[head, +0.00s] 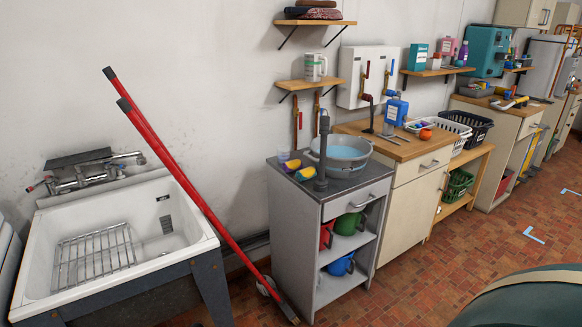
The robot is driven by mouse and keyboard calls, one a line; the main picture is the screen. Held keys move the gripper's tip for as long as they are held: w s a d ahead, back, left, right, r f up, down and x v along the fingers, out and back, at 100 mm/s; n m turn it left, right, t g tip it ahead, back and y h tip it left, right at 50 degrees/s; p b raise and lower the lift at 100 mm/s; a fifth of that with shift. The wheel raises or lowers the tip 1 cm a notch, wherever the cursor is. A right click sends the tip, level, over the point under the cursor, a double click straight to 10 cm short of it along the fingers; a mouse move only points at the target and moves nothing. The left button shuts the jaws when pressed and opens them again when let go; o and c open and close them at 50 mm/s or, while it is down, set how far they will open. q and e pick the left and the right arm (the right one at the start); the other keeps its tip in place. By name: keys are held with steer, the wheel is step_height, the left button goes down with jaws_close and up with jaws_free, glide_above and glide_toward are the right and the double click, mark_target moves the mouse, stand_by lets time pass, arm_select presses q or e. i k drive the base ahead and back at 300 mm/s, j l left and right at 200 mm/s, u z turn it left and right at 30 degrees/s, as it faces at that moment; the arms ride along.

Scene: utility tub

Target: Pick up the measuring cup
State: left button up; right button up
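A whitish jug with a handle and green markings (314,67), which looks like the measuring cup, stands upright on a small wooden wall shelf (310,84). It is above and behind the grey cabinet. A small translucent cup (284,154) stands at the back left of the cabinet top; I cannot tell whether it has measuring marks. Neither of my grippers shows in the head view.
The grey cabinet (290,225) carries a metal basin (345,155), yellow items (305,173) and a dark upright pipe-like object (322,150). Red poles (190,190) lean across the space between the white sink (105,245) and the cabinet.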

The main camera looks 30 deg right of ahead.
mark_target(284, 155)
steer(key=z, duration=1.4)
